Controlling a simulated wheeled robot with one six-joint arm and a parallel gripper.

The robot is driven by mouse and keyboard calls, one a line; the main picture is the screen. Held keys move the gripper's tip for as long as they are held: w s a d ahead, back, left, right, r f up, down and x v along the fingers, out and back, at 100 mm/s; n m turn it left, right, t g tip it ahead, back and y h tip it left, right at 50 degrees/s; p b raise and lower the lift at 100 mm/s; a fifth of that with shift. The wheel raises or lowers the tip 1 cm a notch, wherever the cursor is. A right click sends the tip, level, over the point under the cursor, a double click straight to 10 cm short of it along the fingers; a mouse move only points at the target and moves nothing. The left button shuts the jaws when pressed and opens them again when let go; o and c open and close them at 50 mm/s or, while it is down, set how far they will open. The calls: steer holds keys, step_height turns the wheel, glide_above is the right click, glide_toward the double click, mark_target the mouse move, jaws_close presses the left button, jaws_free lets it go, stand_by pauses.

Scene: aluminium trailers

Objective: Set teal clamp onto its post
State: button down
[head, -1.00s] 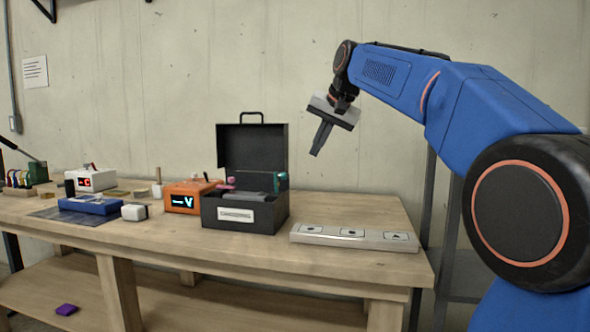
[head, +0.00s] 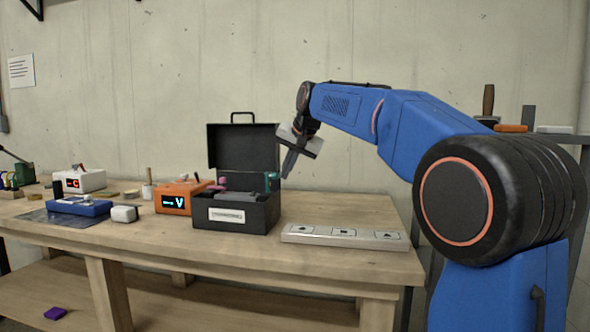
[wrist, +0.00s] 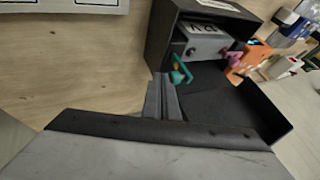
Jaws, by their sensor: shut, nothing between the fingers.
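The teal clamp (head: 272,180) is at the right side of the open black toolbox (head: 236,217). In the wrist view the teal clamp (wrist: 181,74) sits at the edge of a light grey block inside the box. My gripper (head: 287,172) is above the box's right side, pointing down, close to the clamp in the picture but not holding it. In the wrist view its fingers (wrist: 162,97) are together and empty. I cannot make out for certain which part is the clamp's post.
A pink clamp (wrist: 233,59) is in the toolbox, whose raised lid (head: 243,146) stands behind. An orange box with a display (head: 180,198) is to the left. A pale strip with symbols (head: 343,236) lies right of the toolbox.

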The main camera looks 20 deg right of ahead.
steer(key=shift+w+a, duration=0.2)
steer(key=shift+a, duration=0.1)
steer(key=shift+a+r, duration=0.1)
